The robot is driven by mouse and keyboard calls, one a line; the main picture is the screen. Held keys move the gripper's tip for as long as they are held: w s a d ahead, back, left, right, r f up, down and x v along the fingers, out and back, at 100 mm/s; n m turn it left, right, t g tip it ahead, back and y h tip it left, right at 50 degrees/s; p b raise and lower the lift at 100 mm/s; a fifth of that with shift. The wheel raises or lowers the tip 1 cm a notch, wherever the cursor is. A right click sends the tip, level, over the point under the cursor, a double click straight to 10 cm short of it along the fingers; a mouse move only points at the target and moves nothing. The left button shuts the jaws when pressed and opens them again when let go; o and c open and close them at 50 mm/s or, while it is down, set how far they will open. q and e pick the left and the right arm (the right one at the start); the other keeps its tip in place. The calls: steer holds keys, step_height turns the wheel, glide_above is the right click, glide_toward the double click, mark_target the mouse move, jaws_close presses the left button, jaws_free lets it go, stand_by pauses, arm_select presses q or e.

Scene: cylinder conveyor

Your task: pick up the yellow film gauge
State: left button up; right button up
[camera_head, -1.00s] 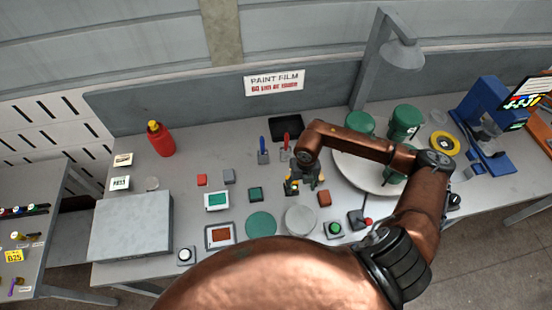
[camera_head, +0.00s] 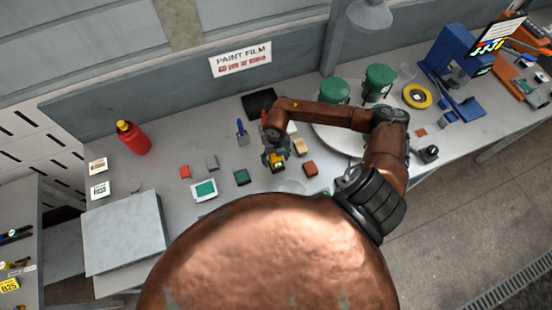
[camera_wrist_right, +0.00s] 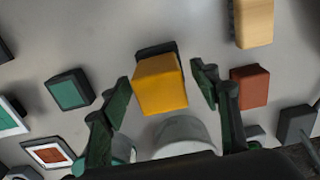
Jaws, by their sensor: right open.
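The yellow film gauge (camera_head: 278,160) looks like a small yellow block with a dark back part. In the right wrist view the gauge (camera_wrist_right: 160,85) lies ahead of my right gripper (camera_wrist_right: 163,86), between its two dark green fingers. The fingers are spread, with a visible gap on each side of the gauge. In the head view my right gripper (camera_head: 275,157) is over the gauge and partly covers it. I cannot tell the exact height of the fingertips above the table. My left gripper is not in view.
A brown-red block (camera_wrist_right: 250,86) and a tan block (camera_wrist_right: 254,22) lie to the right. A dark green block (camera_wrist_right: 69,90) lies to the left. A pale grey round piece (camera_wrist_right: 180,134) is close below the gauge. Green canisters (camera_head: 379,82) stand at the back right.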

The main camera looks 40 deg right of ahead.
steer(key=shift+f, duration=0.25)
steer(key=shift+c, duration=0.7)
steer(key=c, duration=1.2)
steer(key=shift+r, duration=0.1)
